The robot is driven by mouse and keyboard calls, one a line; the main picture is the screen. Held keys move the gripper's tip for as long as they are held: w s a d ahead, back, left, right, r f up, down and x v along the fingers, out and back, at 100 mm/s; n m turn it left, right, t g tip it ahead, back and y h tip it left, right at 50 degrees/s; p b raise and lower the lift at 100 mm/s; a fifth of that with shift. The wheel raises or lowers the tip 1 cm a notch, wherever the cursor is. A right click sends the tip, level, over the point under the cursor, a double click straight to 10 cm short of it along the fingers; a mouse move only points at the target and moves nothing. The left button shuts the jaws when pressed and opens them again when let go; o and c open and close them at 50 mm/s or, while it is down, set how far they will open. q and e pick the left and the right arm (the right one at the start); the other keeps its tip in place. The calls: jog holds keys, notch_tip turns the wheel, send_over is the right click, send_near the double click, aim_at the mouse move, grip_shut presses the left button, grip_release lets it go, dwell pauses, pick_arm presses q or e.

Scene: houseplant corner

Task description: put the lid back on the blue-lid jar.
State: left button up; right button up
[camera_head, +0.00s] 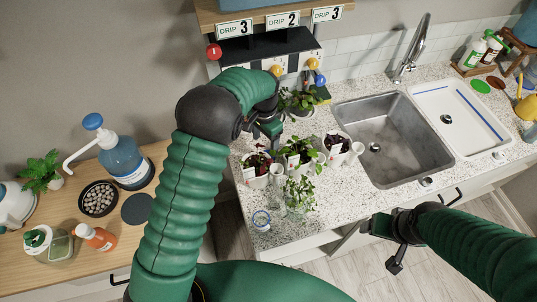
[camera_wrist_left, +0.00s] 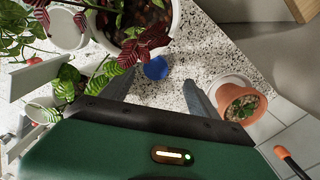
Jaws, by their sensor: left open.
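A small blue round thing (camera_wrist_left: 155,68), which looks like the lid, lies on the speckled counter in the left wrist view. I cannot make it out in the head view. A small clear round jar (camera_head: 261,218) with a bluish rim stands near the counter's front left corner. My left gripper (camera_head: 268,132) is over the counter behind the white pots, partly hidden by its own arm. In the wrist view its fingers (camera_wrist_left: 152,94) are apart and empty, with the blue thing beyond them. My right gripper (camera_head: 396,258) hangs in front of the counter; its finger gap is unclear.
White pots with leafy plants (camera_head: 297,150) crowd the counter beside my left gripper. A glass with cuttings (camera_head: 299,197) stands near the jar. A terracotta pot (camera_wrist_left: 240,100) is right of the fingers. The sink (camera_head: 385,135) is at right; counter before it is clear.

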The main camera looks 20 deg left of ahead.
aim_at(268, 153)
pick_arm(q)
jog(key=shift+a+f, duration=0.1)
jog(key=shift+f, duration=0.65)
jog(key=shift+w+f, duration=0.1)
jog(key=shift+d+f, duration=0.2)
jog(key=f, duration=0.2)
jog(key=f+p, duration=0.1)
jog(key=shift+d+f+p, duration=0.3)
jog(key=shift+d+f, duration=0.1)
jog(key=shift+f, duration=0.5)
jog(key=shift+r, duration=0.1)
jog(key=shift+c, duration=1.2)
jog(key=c, duration=1.2)
